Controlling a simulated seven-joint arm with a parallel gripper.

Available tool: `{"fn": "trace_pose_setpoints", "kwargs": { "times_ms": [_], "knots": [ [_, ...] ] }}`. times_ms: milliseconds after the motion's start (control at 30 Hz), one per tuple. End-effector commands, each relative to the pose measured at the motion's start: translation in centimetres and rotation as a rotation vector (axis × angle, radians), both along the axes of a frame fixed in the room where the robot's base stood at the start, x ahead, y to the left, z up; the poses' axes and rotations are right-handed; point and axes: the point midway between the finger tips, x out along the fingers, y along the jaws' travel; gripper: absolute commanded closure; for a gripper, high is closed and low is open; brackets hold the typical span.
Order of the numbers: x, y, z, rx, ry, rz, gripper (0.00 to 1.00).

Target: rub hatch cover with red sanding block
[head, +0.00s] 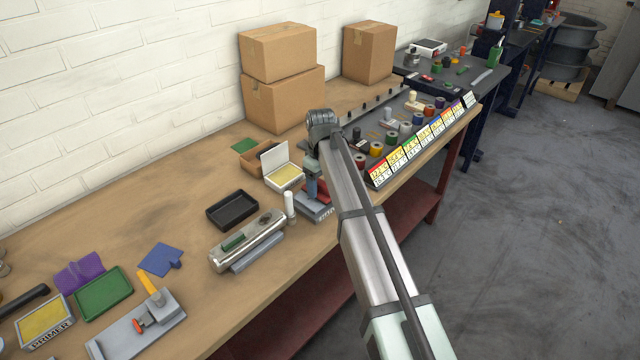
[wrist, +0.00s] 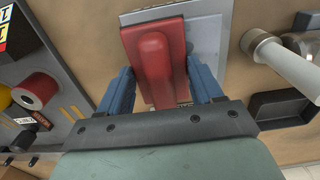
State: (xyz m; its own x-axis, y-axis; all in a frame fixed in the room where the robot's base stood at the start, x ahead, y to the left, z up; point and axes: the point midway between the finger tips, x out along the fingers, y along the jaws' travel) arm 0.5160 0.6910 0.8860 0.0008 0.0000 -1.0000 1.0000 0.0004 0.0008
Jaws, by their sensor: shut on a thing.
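My gripper (wrist: 163,80) is shut on the red sanding block (wrist: 155,55), with a blue finger on each side of its raised grip. In the head view my gripper (head: 313,180) is above the bench's front edge, and the red block (head: 323,191) shows beside it. The block is over a grey, flat-topped base (wrist: 207,45) with lettering on its front, also in the head view (head: 314,209). I cannot tell whether they touch. A grey plate (head: 160,330) with a yellow handle and a red knob lies at the lower left. I cannot tell which piece is the hatch cover.
A metal cylinder (head: 262,232), a white upright piece (head: 290,205) and a black tray (head: 232,210) stand left of my gripper. An open white box (head: 285,172) is close behind. A rack of coloured rolls (head: 376,149) is to the right. Bare bench (head: 130,215) lies at the back left.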

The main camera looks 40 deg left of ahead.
Motion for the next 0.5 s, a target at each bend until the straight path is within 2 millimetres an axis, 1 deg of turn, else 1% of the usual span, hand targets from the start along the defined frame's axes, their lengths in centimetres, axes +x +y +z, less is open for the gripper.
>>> {"fn": "trace_pose_setpoints", "kwargs": {
  "times_ms": [33, 500],
  "knots": [
    [-0.6, -0.1, 0.0, 0.000, 0.000, 0.001, 0.63],
    [-4.9, -0.1, 0.0, 0.000, 0.000, 0.001, 0.63]
  ]
}}
